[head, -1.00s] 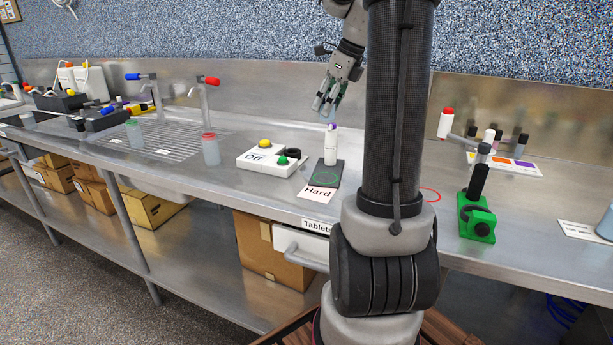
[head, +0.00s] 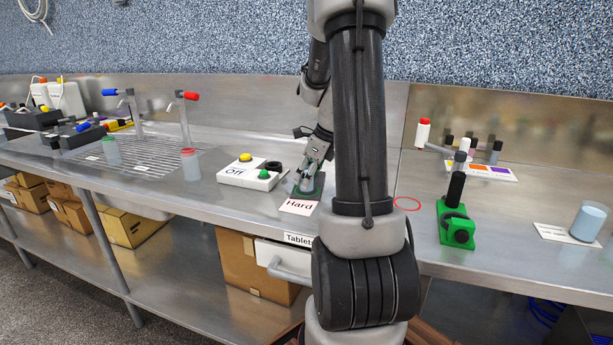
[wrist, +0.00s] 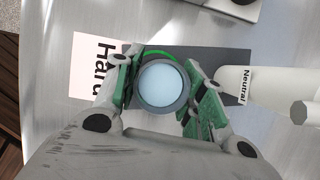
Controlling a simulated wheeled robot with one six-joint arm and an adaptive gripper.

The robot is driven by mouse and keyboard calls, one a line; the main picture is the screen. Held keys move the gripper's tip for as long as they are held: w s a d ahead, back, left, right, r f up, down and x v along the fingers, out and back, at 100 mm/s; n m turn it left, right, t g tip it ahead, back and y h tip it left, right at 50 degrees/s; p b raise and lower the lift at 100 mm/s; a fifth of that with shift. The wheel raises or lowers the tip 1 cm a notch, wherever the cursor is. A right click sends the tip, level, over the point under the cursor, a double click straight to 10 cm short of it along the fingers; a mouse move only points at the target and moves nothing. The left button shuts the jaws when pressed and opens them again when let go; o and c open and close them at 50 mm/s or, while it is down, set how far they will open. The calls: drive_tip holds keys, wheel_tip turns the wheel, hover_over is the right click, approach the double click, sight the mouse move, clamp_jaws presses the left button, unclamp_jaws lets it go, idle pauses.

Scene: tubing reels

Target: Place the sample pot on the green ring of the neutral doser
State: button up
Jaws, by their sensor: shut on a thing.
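The sample pot (wrist: 163,85), a grey-rimmed round pot with pale blue contents, stands between the fingers of my gripper (wrist: 162,88) in the wrist view. My gripper is shut on it. The green ring (wrist: 153,54) shows as an arc past the pot's upper edge, on a dark base plate (wrist: 235,62); the pot covers the rest. I cannot tell whether the pot touches the plate. The neutral doser (wrist: 232,84), white with a "Neutral" label, is just right of the pot. In the head view my gripper (head: 308,180) is low at the plate, and my arm hides the doser.
A "Hard" card (head: 299,207) lies in front of the plate. A white switch box (head: 250,173) with yellow and green buttons stands close to the left. A green stand (head: 457,228), a red ring (head: 407,203) and another bluish pot (head: 588,222) are to the right.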

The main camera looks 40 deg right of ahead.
drive_tip(key=o, duration=1)
drive_tip(key=shift+f, duration=0.1)
drive_tip(key=v, duration=1.1)
drive_tip(key=s+a+r+n, duration=0.4)
drive_tip(key=a+r+n, duration=0.1)
drive_tip(key=a+n, duration=0.3)
drive_tip(key=s+a+n, duration=0.3)
drive_tip(key=s+n, duration=0.1)
drive_tip(key=n, duration=0.3)
drive_tip(key=s+a+n+h, duration=0.1)
drive_tip(key=s+a+n, duration=0.3)
drive_tip(key=n, duration=0.4)
drive_tip(key=s+a+f+n+h, duration=0.1)
drive_tip(key=s+a+n, duration=0.3)
drive_tip(key=n, duration=0.3)
drive_tip(key=shift+s+n, duration=0.3)
drive_tip(key=shift+s, duration=0.2)
